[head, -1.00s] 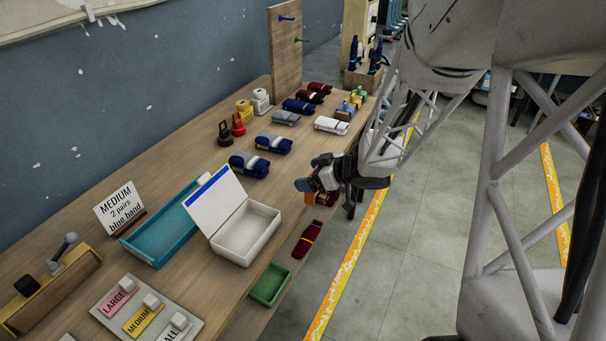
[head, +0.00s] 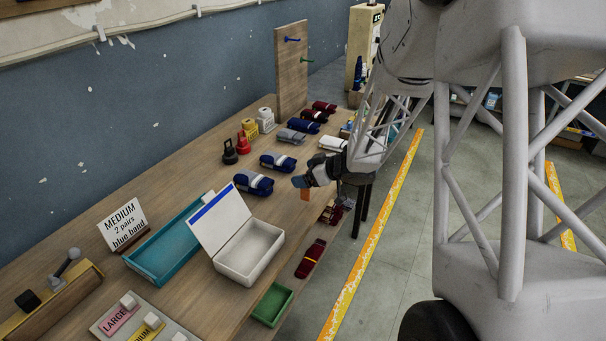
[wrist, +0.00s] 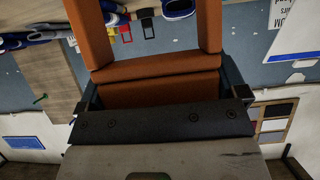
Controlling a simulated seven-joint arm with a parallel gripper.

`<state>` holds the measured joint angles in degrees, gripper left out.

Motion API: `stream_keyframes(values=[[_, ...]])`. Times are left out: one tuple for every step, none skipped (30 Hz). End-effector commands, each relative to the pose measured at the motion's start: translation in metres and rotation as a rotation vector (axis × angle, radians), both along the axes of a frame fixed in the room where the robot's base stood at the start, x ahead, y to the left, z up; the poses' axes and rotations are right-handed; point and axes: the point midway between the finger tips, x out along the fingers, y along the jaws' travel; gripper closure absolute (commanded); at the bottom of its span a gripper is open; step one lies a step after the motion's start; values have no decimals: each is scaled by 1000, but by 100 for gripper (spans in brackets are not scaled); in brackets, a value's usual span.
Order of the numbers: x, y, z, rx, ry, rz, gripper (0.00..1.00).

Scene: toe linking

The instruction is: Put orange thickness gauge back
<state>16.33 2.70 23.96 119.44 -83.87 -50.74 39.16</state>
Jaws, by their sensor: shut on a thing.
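My gripper (head: 304,181) is shut on the orange thickness gauge (head: 305,194), near the table's right edge. The gauge points downward and is mostly hidden by the gripper in the head view. An upright wooden board (head: 291,85) at the back of the table carries a blue peg (head: 292,40) and a green peg (head: 305,61). Nothing hangs on either peg.
Several rolled sock bundles (head: 253,184) lie along the table (head: 190,165). A white open box (head: 250,250), a teal tray (head: 165,245) and a green bin (head: 272,304) are nearer. Red, black and yellow weights (head: 242,142) stand by the wall. The floor aisle (head: 390,260) is clear.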

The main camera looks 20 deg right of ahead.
Motion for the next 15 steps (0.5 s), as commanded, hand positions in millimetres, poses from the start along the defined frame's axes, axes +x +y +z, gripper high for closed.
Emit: stream_keyframes(values=[[9,-1,-1,-1,-1,0,37],[13,-1,-2,0,0,1,37],[19,-1,-2,0,0,1,37],[23,-2,-2,0,0,1,37],[28,-2,-3,0,0,1,37],[33,-2,-3,0,1,1,37],[36,-3,-4,0,1,1,37],[39,-3,-4,0,1,1,37],[43,-3,-4,-1,0,1,37],[45,-3,-4,-1,-1,0,37],[47,-4,-4,-1,-1,0,37],[49,-4,-5,-1,0,0,37],[50,-4,-5,-1,0,0,37],[51,-4,-5,-1,1,0,37],[52,-4,-5,-1,1,0,37]])
